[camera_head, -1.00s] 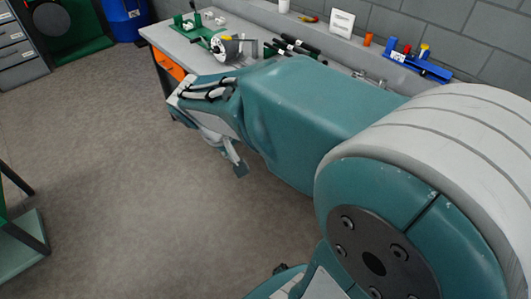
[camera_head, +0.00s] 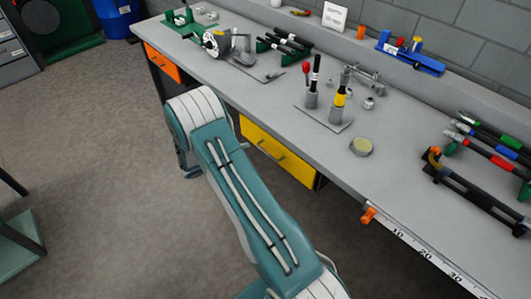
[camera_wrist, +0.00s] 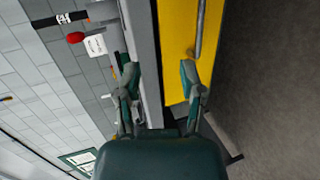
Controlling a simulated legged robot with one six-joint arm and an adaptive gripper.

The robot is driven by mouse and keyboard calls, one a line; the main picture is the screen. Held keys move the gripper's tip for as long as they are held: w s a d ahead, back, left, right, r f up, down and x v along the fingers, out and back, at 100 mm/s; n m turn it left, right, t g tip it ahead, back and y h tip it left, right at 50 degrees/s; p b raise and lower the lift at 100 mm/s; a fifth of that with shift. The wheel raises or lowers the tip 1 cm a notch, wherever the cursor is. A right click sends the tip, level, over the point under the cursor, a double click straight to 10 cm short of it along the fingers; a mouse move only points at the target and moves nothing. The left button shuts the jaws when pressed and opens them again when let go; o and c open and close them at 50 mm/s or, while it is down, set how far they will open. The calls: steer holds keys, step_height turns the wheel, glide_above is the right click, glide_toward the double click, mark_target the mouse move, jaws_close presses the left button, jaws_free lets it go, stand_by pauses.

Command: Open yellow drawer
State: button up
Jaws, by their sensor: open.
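The yellow drawer (camera_head: 290,165) sits under the workbench top in the head view, its front about flush with the bench and apparently shut. Its metal handle (camera_head: 272,151) runs across the front. In the wrist view, which is turned sideways, the yellow front (camera_wrist: 175,55) and the handle (camera_wrist: 199,32) lie ahead of my gripper. My gripper (camera_wrist: 160,78) is open and empty, with the bench edge and yellow front between its fingers in the picture. The handle lies ahead near the right finger, with no contact visible. In the head view my arm hides the gripper and the drawer's left end.
The grey workbench (camera_head: 230,85) carries several tools, including a yellow-banded tool (camera_head: 340,98) and a round tin (camera_head: 361,147). An orange drawer (camera_head: 163,63) is further left. An orange clamp (camera_head: 369,214) and ruler line the front edge.

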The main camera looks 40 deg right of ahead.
steer(key=n+t+h, duration=0.1)
steer(key=t, duration=0.1)
glide_toward(266, 153)
steer(key=x, duration=1)
steer(key=shift+w+d+f, duration=0.2)
steer(key=shift+w+f, duration=0.05)
steer(key=shift+w, duration=0.1)
jaws_close()
